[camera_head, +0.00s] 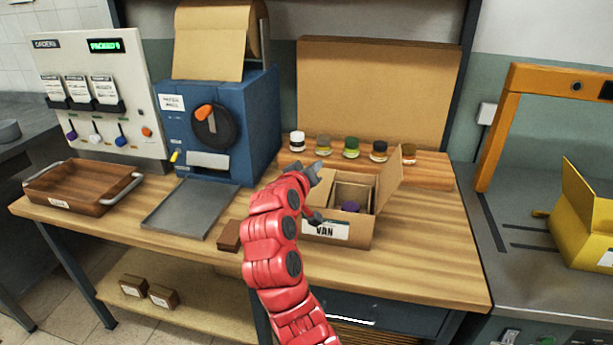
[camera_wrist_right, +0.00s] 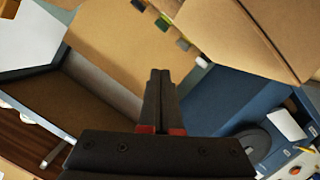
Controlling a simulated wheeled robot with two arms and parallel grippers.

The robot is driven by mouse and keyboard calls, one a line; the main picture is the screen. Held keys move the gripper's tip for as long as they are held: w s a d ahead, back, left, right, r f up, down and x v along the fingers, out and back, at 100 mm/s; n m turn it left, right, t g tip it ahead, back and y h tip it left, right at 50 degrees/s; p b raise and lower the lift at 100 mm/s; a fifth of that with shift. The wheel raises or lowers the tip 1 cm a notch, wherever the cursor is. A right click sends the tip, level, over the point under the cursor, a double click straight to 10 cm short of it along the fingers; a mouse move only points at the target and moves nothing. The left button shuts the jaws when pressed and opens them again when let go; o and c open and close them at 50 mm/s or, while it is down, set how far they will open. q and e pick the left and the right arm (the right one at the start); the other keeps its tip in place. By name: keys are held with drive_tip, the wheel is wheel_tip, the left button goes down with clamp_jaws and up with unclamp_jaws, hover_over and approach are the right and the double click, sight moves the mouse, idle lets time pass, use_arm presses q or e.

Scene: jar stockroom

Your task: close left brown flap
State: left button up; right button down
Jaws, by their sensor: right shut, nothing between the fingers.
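The brown cardboard box (camera_head: 345,235) labelled VAN sits on the wooden bench, open at the top. Its right flap (camera_head: 389,181) stands up, tilted outward. Inside are cardboard dividers and a purple-lidded jar (camera_head: 350,206). My right gripper (camera_head: 316,170) is at the box's left side, over the left edge. The arm and gripper hide most of the left flap, so its angle and any contact cannot be told. In the right wrist view the dark fingers (camera_wrist_right: 158,100) are together with nothing between them. Brown cardboard fills much of that view. My left gripper does not show.
Several jars (camera_head: 351,147) stand on a wooden ledge behind the box, before a cardboard panel (camera_head: 375,90). A blue machine (camera_head: 258,120), a metal tray (camera_head: 190,208) and a wooden tray (camera_head: 75,190) are left. A yellow box (camera_head: 590,230) stands far right.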

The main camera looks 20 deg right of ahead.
sight(328, 195)
drive_tip(key=f+m+b, duration=0.1)
drive_tip(key=s+d+f+m+b, duration=0.1)
drive_tip(key=d+f+y+b, duration=0.1)
drive_tip(key=b, duration=0.1)
drive_tip(key=shift+s+f+m+t, duration=0.15)
drive_tip(key=shift+f+m+t, duration=0.15)
drive_tip(key=shift+m, duration=0.1)
drive_tip(key=shift+s+d+f+m+b, duration=0.1)
drive_tip(key=shift+d+f+m+b, duration=0.05)
drive_tip(key=shift+f+m+b, duration=0.3)
drive_tip(key=shift+s+d+f+m+b, duration=0.1)
drive_tip(key=shift+d+f+m+b, duration=0.05)
drive_tip(key=shift+f+m+b, duration=0.35)
drive_tip(key=shift+d+f+y+b, duration=0.1)
drive_tip(key=shift+f+y+b, duration=0.2)
drive_tip(key=shift+f+b, duration=0.15)
drive_tip(key=shift+s, duration=0.1)
drive_tip(key=shift+d+r, duration=0.1)
drive_tip(key=shift+r, duration=0.45)
wheel_tip(328, 195, up, 4)
drive_tip(key=shift+f+p, duration=0.25)
drive_tip(key=shift+p, duration=0.7)
drive_tip(key=v, duration=1)
drive_tip(key=shift+f, duration=0.45)
